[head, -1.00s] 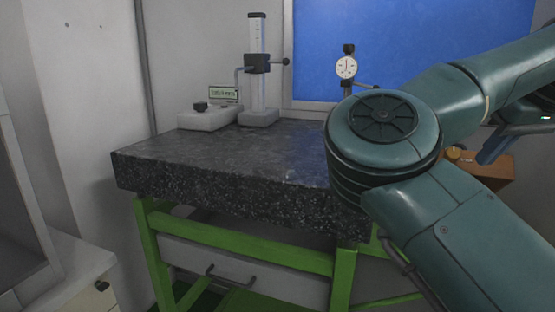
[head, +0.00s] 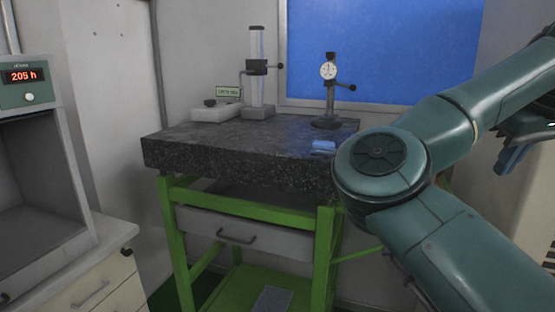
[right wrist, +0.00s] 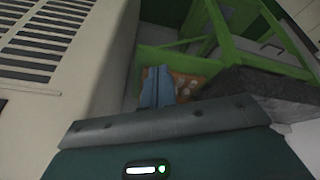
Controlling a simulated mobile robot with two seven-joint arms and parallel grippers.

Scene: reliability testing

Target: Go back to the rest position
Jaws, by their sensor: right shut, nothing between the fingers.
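My right arm crosses the right side of the head view, with its elbow in front of the granite table's right end. My right gripper (head: 507,160) shows small at the right edge, partly hidden by its wrist. In the right wrist view its blue fingers (right wrist: 158,87) are together, with nothing between them. They point toward an orange-brown box (right wrist: 188,84) beyond, and I cannot tell the distance. My left gripper is not in view.
A granite table (head: 235,150) on a green frame (head: 324,255) carries a dial gauge stand (head: 329,95), a height gauge (head: 257,80) and a blue block (head: 323,146). A cabinet with a red display (head: 22,76) stands left. A vented beige housing (right wrist: 60,60) is close by my right wrist.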

